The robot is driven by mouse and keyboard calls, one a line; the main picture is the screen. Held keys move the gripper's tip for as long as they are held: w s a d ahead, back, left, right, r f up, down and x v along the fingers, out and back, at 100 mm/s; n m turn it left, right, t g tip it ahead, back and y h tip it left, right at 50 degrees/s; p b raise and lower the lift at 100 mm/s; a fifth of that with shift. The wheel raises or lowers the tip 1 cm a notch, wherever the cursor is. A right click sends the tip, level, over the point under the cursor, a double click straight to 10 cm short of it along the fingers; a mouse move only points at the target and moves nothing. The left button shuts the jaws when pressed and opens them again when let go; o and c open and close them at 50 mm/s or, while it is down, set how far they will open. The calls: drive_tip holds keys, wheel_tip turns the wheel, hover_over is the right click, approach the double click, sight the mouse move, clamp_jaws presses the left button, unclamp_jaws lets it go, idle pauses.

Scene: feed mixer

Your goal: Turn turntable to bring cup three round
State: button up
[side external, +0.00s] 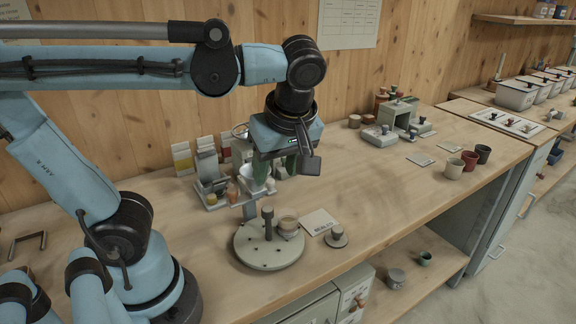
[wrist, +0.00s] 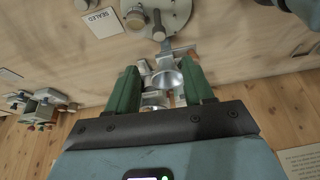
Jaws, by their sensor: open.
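The turntable (side external: 262,255) is a round grey disc on the bench, with small dark marks on its top. An upright peg (side external: 267,222) and a small tan cup (side external: 288,226) stand on it. In the wrist view the turntable (wrist: 180,12) is cut off at the top edge, with the peg (wrist: 158,24) and cup (wrist: 135,18) showing. No cup number is readable. My gripper (side external: 274,172) has green fingers pointing down, behind and above the turntable, apart from the peg. In the wrist view my gripper (wrist: 160,67) is open, with nothing held.
A dispensing stand with a funnel (wrist: 167,80) is close below my fingers. A SEALED card (side external: 320,222) and a knobbed lid (side external: 336,237) lie right of the turntable. Three cups (side external: 470,161) stand far right. The bench between is mostly clear.

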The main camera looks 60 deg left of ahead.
drive_tip(key=shift+s+a+m, duration=0.1)
drive_tip(key=shift+s+m, duration=0.1)
drive_tip(key=shift+m, duration=0.3)
